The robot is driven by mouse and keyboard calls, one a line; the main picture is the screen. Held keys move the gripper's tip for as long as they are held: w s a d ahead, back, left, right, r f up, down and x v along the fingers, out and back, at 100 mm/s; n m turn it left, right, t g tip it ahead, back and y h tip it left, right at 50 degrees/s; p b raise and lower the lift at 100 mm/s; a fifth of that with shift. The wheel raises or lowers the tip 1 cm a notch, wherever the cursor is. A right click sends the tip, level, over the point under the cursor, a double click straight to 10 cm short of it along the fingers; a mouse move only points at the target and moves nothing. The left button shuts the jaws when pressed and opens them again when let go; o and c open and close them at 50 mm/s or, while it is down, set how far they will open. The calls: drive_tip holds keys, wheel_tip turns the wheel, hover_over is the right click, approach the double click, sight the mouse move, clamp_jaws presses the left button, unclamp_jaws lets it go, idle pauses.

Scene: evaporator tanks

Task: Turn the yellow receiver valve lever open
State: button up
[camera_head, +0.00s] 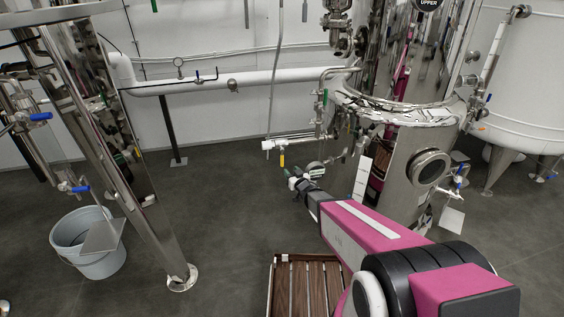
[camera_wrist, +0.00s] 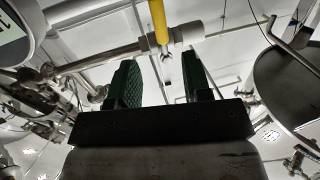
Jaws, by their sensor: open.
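The yellow valve lever (camera_head: 282,160) hangs straight down from a valve on a short horizontal pipe (camera_head: 297,141) beside the shiny steel tank. My gripper (camera_head: 291,178) is just below and a little right of the lever in the head view. In the wrist view my gripper (camera_wrist: 159,68) is open, with two green finger pads spread and nothing between them. The yellow lever (camera_wrist: 158,20) shows there beyond the fingertips, lined up with the gap and cut off by the top edge. I cannot tell its exact distance from the fingers.
A slatted wooden platform (camera_head: 305,287) is on the floor below. A grey bucket (camera_head: 72,245) stands left. The middle floor is clear.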

sight(282, 166)
drive_tip(key=x, duration=1)
drive_tip(key=shift+w+a, duration=0.15)
drive_tip(key=shift+w, duration=0.2)
clamp_jaws()
